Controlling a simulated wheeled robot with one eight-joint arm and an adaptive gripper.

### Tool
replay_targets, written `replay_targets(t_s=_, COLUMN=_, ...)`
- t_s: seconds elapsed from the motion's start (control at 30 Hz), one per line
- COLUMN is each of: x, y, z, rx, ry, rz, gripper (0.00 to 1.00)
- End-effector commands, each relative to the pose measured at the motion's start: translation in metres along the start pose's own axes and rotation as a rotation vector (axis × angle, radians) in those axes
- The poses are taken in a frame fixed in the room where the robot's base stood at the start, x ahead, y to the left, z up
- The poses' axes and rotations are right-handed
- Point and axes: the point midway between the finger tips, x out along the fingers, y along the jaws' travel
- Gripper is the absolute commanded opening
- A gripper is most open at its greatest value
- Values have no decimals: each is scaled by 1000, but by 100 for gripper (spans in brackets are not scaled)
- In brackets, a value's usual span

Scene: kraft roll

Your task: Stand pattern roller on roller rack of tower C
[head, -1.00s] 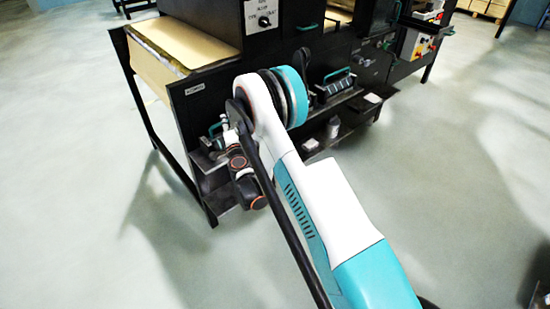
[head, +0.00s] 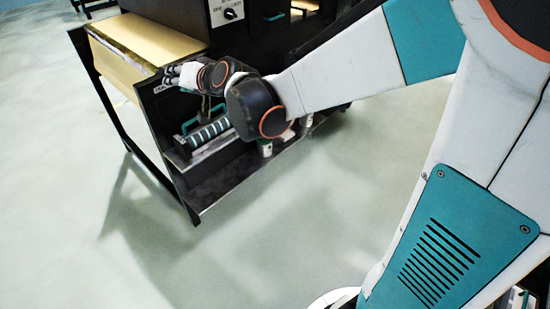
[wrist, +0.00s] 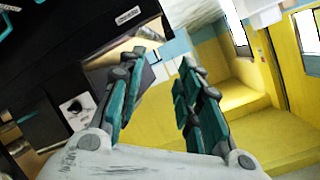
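A dark roller with pale stripes (head: 208,132) and a teal handle lies in a holder on the front of the black machine tower (head: 150,105) in the head view. I cannot read which letter the tower carries, nor tell whether this is the task's roller. My gripper (head: 170,75) is above and left of that roller, near the tower's upper left corner. In the wrist view my gripper (wrist: 158,75) has its two teal fingers apart with nothing held between them. The roller cannot be made out in the wrist view.
A lower shelf (head: 210,188) juts out under the roller. A small can (head: 265,149) stands right of it. A sheet of kraft paper (head: 150,45) runs over the tower's left side. My arm hides the tower's right part. The floor in front is clear.

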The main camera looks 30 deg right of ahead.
Motion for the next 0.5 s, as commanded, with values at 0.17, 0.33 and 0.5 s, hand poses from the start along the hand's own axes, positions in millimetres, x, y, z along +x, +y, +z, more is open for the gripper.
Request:
replay_targets(t_s=0.17, x=-68, y=4, z=25, rx=-126, ry=-109, rz=77, gripper=32)
replay_targets(t_s=0.33, x=-129, y=20, z=54, rx=-237, ry=-212, rz=166, gripper=32)
replay_targets(t_s=0.5, x=-191, y=46, z=88, rx=-338, ry=-316, rz=267, gripper=32)
